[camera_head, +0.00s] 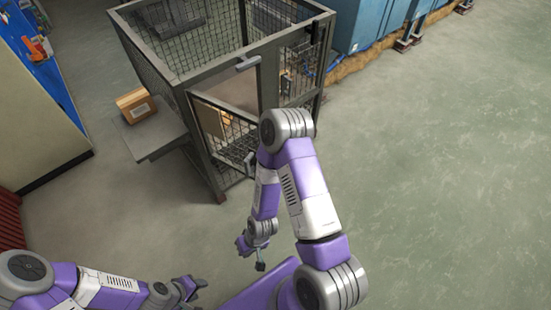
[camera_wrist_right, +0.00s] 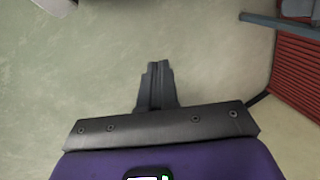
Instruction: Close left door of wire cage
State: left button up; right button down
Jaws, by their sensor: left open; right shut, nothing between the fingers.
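The wire cage (camera_head: 177,80), a dark grey frame with mesh sides, stands at the top centre of the head view. A mesh panel (camera_head: 212,122) shows at the left of its front, and another mesh panel (camera_head: 303,62) stands at the right. My raised right arm hides part of the front, so I cannot tell how far the left door is open. My left gripper (camera_head: 191,289) is open and empty at the bottom, well apart from the cage. My right gripper (camera_head: 260,266) is shut and empty, low in front of the cage; its closed fingers show in the wrist view (camera_wrist_right: 157,72).
A cardboard box (camera_head: 136,105) sits on a grey shelf (camera_head: 153,140) at the cage's left side. A blue container (camera_head: 368,25) stands behind right. A cabinet (camera_head: 35,125) is at far left. The green floor (camera_head: 440,180) at right is clear.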

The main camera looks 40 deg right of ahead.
jog(key=w+d+f+n+t+h, duration=0.1)
jog(key=w+d+n+t+h, duration=0.15)
jog(key=w+d+h, duration=0.35)
jog(key=w+d+f+n+t+h, duration=0.1)
jog(key=w+f+n+t+h, duration=0.15)
jog(key=w, duration=0.55)
notch_tip(320, 180, up, 12)
jog(key=w+f+n+t+h, duration=0.1)
jog(key=w+n+h, duration=0.1)
jog(key=h, duration=1)
jog(key=b+x, duration=0.1)
jog(key=x, duration=1.3)
jog(key=shift+b, duration=0.3)
jog(key=shift+s+y, duration=0.1)
jog(key=shift+y, duration=0.15)
